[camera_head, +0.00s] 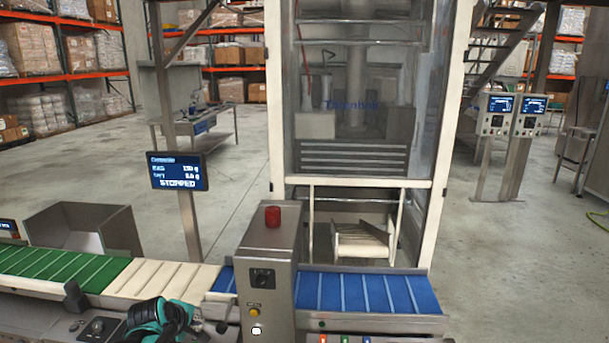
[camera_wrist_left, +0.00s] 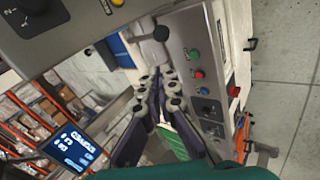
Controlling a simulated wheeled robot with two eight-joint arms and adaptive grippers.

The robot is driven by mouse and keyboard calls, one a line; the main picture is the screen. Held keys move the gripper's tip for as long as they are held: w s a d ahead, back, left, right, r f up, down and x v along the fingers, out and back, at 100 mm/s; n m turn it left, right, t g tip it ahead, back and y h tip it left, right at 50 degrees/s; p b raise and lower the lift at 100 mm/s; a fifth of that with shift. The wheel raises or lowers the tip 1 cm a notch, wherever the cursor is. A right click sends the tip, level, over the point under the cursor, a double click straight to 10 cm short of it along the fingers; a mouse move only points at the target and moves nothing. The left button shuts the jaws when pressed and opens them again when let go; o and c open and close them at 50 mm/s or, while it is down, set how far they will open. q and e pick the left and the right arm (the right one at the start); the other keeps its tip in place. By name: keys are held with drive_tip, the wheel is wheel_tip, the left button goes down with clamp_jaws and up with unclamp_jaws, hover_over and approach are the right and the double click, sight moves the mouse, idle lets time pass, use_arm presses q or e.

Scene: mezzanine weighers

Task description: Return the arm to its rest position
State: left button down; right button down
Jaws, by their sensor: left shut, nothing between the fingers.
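My left gripper (camera_head: 215,322) shows at the bottom of the head view, its teal arm coming in low from the left. It is in front of the white belt section and left of the steel control box (camera_head: 268,285). In the left wrist view the dark fingers (camera_wrist_left: 159,80) are together and hold nothing. A panel with green and red buttons (camera_wrist_left: 197,75) lies beside them in that view. I cannot tell whether the fingers touch anything. My right gripper is not in view.
A conveyor has green (camera_head: 60,267), white (camera_head: 165,279) and blue (camera_head: 365,293) belt sections. A screen (camera_head: 178,171) reads STOPPED. A steel bin (camera_head: 85,230) stands behind the belt at left. A framed clear enclosure (camera_head: 425,150) rises behind the blue section. Open floor lies beyond.

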use_arm(q)
drive_tip(key=s+d+m, duration=0.5)
drive_tip(key=s+m, duration=0.2)
drive_tip(key=s, duration=0.5)
drive_tip(key=s+d+m, duration=0.6)
drive_tip(key=s+m, duration=0.2)
drive_tip(key=s, duration=0.5)
drive_tip(key=shift+s+g, duration=0.2)
drive_tip(key=shift+g, duration=0.2)
drive_tip(key=shift+f, duration=0.1)
